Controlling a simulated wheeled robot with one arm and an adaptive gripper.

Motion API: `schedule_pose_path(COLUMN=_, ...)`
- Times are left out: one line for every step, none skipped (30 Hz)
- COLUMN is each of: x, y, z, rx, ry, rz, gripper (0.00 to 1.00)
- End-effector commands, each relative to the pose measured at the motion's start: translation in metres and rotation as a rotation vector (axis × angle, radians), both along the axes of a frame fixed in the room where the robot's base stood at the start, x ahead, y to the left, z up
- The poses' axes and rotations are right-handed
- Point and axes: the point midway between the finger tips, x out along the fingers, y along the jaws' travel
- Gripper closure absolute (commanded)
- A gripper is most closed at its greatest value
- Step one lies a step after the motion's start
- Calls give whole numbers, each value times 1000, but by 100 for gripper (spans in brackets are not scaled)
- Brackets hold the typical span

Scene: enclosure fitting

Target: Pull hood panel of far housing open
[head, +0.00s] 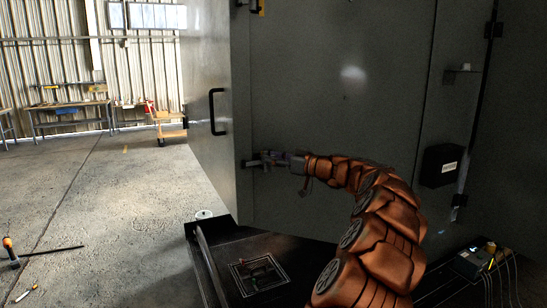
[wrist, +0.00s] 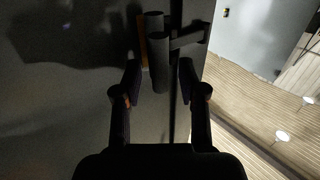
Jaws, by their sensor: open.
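A large grey housing fills the middle of the head view, with a broad flat panel (head: 340,90) facing me. I cannot tell for certain which panel is the hood panel. My gripper (head: 266,160) is at the left edge of this panel, at a small dark fitting (head: 250,163) there. In the wrist view my gripper (wrist: 160,76) is open, with one finger on each side of a dark cylindrical handle (wrist: 156,50). The handle lies between or just beyond the fingertips; contact cannot be told. An orange strip (wrist: 142,45) shows behind it.
A black pull handle (head: 216,111) sits on the housing's left face. A black box (head: 441,165) is at the right. A dark bench (head: 225,250) with a square tray lies below my arm.

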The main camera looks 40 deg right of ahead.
Motion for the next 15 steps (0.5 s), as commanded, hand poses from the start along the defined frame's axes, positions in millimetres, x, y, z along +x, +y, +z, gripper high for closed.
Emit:
schedule_pose_path(x=0, y=0, z=0, rx=0, ry=0, rz=0, gripper=59)
schedule_pose_path(x=0, y=0, z=0, rx=0, ry=0, rz=0, gripper=59)
schedule_pose_path(x=0, y=0, z=0, rx=0, ry=0, rz=0, gripper=59)
schedule_pose_path(x=0, y=0, z=0, rx=0, ry=0, rz=0, gripper=59)
schedule_pose_path(x=0, y=0, z=0, rx=0, ry=0, rz=0, gripper=60)
schedule_pose_path(x=0, y=0, z=0, rx=0, ry=0, rz=0, gripper=64)
schedule_pose_path(x=0, y=0, z=0, rx=0, ry=0, rz=0, gripper=67)
schedule_pose_path(x=0, y=0, z=0, rx=0, ry=0, rz=0, gripper=70)
schedule_pose_path(x=0, y=0, z=0, rx=0, ry=1, rz=0, gripper=74)
schedule_pose_path(x=0, y=0, z=0, rx=0, ry=1, rz=-1, gripper=77)
schedule_pose_path(x=0, y=0, z=0, rx=0, ry=1, rz=0, gripper=80)
schedule_pose_path(x=0, y=0, z=0, rx=0, ry=1, rz=0, gripper=85)
schedule_pose_path(x=0, y=0, z=0, rx=0, ry=1, rz=0, gripper=88)
schedule_pose_path(x=0, y=0, z=0, rx=0, ry=1, rz=0, gripper=91)
schedule_pose_path(x=0, y=0, z=0, rx=0, ry=1, rz=0, gripper=95)
